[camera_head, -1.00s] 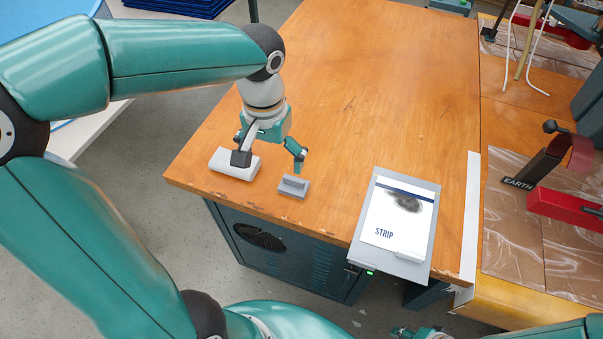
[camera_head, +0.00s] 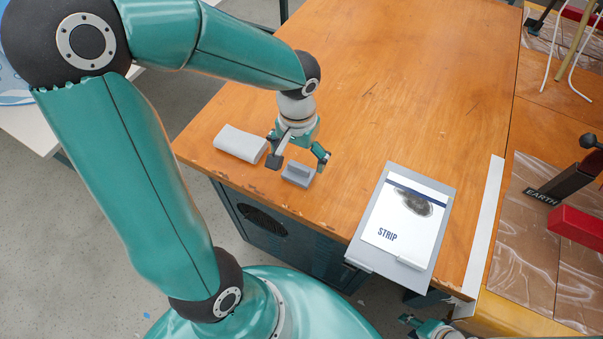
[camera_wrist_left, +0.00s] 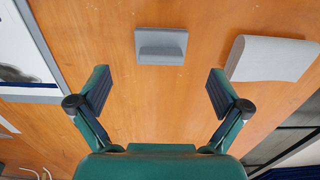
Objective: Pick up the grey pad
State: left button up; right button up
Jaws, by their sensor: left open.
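The grey pad (camera_head: 298,175), a small block with a raised ridge, lies on the wooden table near its front edge. It also shows in the left wrist view (camera_wrist_left: 161,48), beyond the fingertips and roughly centred between them. My left gripper (camera_head: 298,163) is open and empty, above the table by the pad, one finger to each side in the head view. The wrist view shows a gap between the open fingers (camera_wrist_left: 158,92) and the pad. My right gripper (camera_head: 420,325) shows only partly at the bottom edge; its jaws are unclear.
A rounded pale grey block (camera_head: 240,144) lies left of the pad. A grey board with a white STRIP sheet (camera_head: 405,215) lies to the right, by a white band (camera_head: 485,230). The table's far part is clear.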

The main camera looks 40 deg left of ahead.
aim_at(299, 166)
pick_arm(q)
jog(key=shift+w+a+f, duration=0.1)
jog(key=shift+w+f, duration=0.05)
jog(key=shift+f, duration=1.4)
jog(key=shift+w+a+f, duration=0.1)
jog(key=shift+f, duration=1.4)
jog(key=c, duration=1)
